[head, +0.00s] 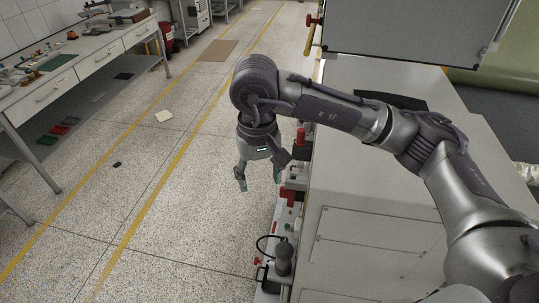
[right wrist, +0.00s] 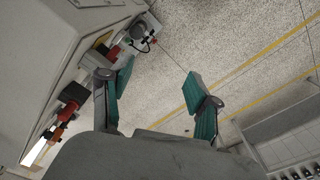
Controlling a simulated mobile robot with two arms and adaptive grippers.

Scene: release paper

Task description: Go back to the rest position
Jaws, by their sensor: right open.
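My right gripper (head: 259,184) hangs down from the raised right arm in the head view, over the speckled floor just left of the grey machine. Its fingers are spread, and nothing is between them. In the right wrist view my right gripper (right wrist: 160,92) shows two teal finger pads wide apart, with only floor between them. My left gripper is not in view.
The grey machine (head: 350,225) stands close on the right, with red and black fittings (head: 284,255) along its side. A workbench (head: 85,65) with drawers stands at left. The floor (head: 190,170) with yellow lines is mostly clear.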

